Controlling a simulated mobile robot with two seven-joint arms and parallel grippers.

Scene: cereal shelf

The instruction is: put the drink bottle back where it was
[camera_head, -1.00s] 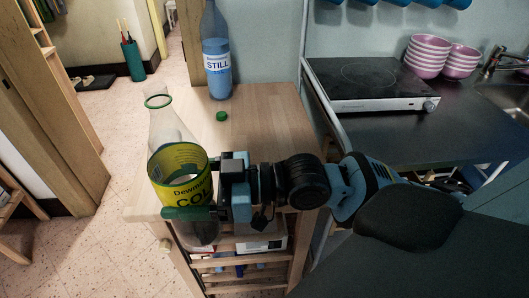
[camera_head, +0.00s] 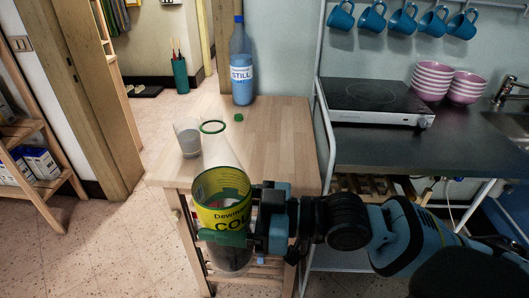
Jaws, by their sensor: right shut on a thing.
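My right gripper (camera_head: 236,227) is shut on a clear cola bottle (camera_head: 222,202) with a yellow label and a green ring at its open neck. The bottle is roughly upright, with a dark lower part. In the picture it overlaps the front left of the wooden table (camera_head: 268,150), and its bottom shows below the tabletop's front edge. I cannot tell its exact height or distance from the table. A blue bottle labelled STILL (camera_head: 241,73) stands at the back of the table. My left gripper is not in view.
A glass with grey contents (camera_head: 188,138) stands at the table's left side, close behind the held bottle in the picture. A small green cap (camera_head: 238,117) lies near the blue bottle. The table's middle and right are clear. A counter with a hob (camera_head: 375,100) and pink bowls (camera_head: 433,80) is at right.

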